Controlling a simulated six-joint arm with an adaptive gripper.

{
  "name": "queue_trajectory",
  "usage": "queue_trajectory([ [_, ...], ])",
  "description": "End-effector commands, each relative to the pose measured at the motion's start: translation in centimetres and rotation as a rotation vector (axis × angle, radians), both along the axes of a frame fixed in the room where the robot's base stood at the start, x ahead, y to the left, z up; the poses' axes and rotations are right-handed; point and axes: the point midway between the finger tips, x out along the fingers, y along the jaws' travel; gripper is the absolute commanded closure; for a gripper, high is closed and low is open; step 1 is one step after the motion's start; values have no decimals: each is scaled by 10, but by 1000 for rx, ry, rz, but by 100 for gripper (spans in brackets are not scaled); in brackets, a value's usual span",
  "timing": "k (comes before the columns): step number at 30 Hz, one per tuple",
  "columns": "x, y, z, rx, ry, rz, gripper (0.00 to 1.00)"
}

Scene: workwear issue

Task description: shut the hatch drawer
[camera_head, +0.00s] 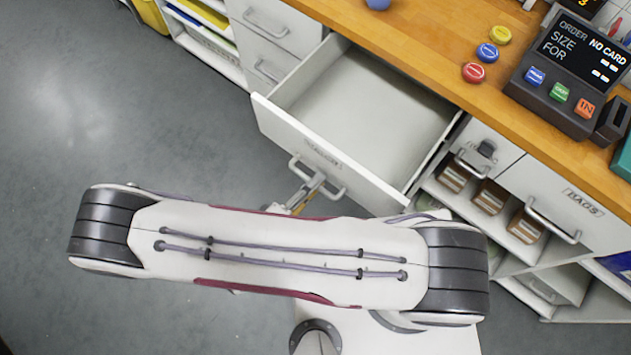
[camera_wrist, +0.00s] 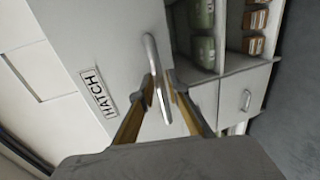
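The hatch drawer (camera_head: 322,148) is pulled well out from under the wooden counter in the head view. Its inside looks empty. The wrist view shows its pale front (camera_wrist: 95,40) with the HATCH label (camera_wrist: 98,92). A metal bar handle (camera_head: 331,190) is on the front; it also shows in the wrist view (camera_wrist: 152,55). My gripper (camera_wrist: 161,88) has one finger on each side of the handle, closed in on the bar. In the head view my gripper (camera_head: 301,198) is partly hidden by my arm.
The counter (camera_head: 430,55) carries an order terminal (camera_head: 570,65) and coloured buttons (camera_head: 487,52). Closed drawers (camera_head: 270,25) stand left of the open one. A BAGS drawer (camera_head: 565,195) and shelves with boxes (camera_head: 490,197) are at right. Floor (camera_head: 130,120) in front is clear.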

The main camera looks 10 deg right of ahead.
Motion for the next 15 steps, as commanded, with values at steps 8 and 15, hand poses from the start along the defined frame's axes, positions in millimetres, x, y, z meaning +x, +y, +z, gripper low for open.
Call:
queue_trajectory([
  [8, 3, -4, -1, 0, 0, -1, 85],
  [15, 3, -3, -1, 0, 0, -1, 100],
])
